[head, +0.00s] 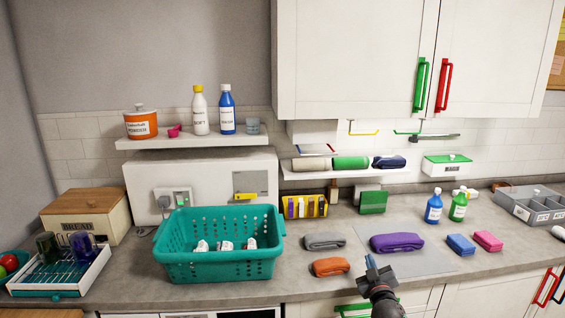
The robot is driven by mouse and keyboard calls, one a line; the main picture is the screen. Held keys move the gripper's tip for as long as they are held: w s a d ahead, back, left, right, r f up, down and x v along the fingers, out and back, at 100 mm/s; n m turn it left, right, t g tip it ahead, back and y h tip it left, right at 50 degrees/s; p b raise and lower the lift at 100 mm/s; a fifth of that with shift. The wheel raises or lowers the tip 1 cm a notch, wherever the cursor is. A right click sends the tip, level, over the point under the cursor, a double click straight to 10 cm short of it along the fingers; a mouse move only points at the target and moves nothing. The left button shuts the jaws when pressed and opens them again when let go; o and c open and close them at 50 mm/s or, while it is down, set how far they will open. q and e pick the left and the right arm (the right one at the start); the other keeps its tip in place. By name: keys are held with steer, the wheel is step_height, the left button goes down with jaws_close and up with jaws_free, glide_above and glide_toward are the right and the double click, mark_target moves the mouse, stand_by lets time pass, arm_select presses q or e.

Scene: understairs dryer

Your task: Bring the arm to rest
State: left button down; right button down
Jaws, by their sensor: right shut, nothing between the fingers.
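My right gripper (374,268) shows at the bottom centre of the head view, with its arm coming up from the bottom edge. Its fingers are shut and hold nothing. It appears in front of the counter's front edge, below the purple folded towel (397,242) and to the right of the orange folded towel (331,266). I cannot tell its exact height over the counter. My left gripper is not in view.
A teal basket (222,268) with small white items stands left of centre. A grey towel (325,241), blue and pink folded cloths (487,240), two bottles (433,208) and a grey divided tray (530,207) lie rightward. Wall cabinets (360,60) hang above.

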steer(key=s+f+m+g+h, duration=0.25)
steer(key=s+f+g, duration=0.25)
steer(key=s+f, duration=0.65)
steer(key=s+a+f+m+g+y, duration=0.15)
steer(key=s+g, duration=0.25)
steer(key=s, duration=0.8)
steer(key=s+a+f+n+g+y, duration=0.1)
steer(key=s+a+f+g, duration=0.2)
steer(key=s, duration=1)
steer(key=s+a+f+m+g+y, duration=0.1)
steer(key=s+a+f+g, duration=0.2)
steer(key=s, duration=0.9)
steer(key=s+a+f+g, duration=0.1)
steer(key=s+f, duration=0.1)
steer(key=f, duration=1.9)
steer(key=s+f+g, duration=0.1)
steer(key=s+f, duration=0.2)
steer(key=f, duration=1.7)
steer(key=shift+a+f+g, duration=0.35)
steer(key=shift+g, duration=0.05)
steer(key=shift+s, duration=0.1)
